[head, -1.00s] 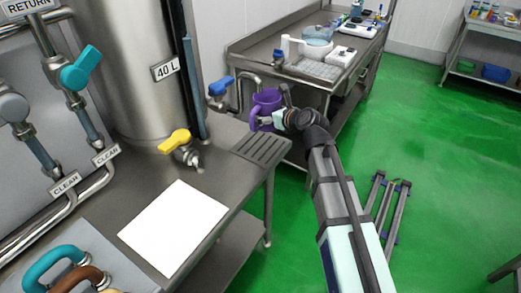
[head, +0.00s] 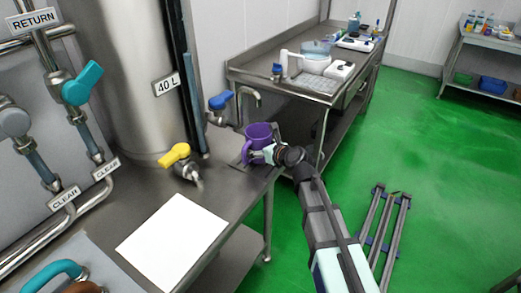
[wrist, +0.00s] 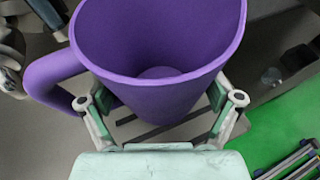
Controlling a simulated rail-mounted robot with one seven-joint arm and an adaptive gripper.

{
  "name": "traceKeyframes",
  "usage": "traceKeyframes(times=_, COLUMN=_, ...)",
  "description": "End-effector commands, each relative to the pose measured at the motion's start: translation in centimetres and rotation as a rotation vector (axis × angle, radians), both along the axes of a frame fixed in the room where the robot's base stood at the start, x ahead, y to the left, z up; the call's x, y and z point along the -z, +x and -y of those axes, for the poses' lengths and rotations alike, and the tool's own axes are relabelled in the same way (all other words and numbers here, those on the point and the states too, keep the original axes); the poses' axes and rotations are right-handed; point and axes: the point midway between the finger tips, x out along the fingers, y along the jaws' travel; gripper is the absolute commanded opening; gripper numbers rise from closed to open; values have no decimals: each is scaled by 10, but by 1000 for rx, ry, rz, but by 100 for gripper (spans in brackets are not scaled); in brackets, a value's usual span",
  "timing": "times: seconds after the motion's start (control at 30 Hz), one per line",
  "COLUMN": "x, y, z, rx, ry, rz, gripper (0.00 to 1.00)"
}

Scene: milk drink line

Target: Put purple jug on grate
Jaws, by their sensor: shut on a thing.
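The purple jug (head: 258,136) is upright at the edge of the steel counter, below the blue-handled tap. In the wrist view the jug (wrist: 160,45) is seen from above, looks empty, and its handle points left. My gripper (head: 268,153) is shut on the jug's side; its fingers flank the jug in the wrist view (wrist: 162,105). The slotted grate (wrist: 150,132) shows beneath the jug in the wrist view. In the head view the jug and gripper mostly cover it. I cannot tell whether the jug's base touches the grate.
The blue-handled tap (head: 221,101) and its spout stand just behind the jug. A yellow-handled tap (head: 174,154) is to the left. A white sheet (head: 172,240) lies on the counter in front.

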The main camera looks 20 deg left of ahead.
Motion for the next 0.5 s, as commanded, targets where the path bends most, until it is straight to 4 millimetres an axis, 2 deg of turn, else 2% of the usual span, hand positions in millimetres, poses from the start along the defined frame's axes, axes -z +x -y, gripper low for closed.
traceKeyframes(times=0.1, x=9, y=0, z=0, rx=1, ry=1, rz=-2, gripper=51)
traceKeyframes(times=0.47, x=12, y=0, z=0, rx=0, ry=1, rz=-1, gripper=51)
traceKeyframes(times=0.5, x=11, y=0, z=0, rx=0, ry=0, rz=0, gripper=100)
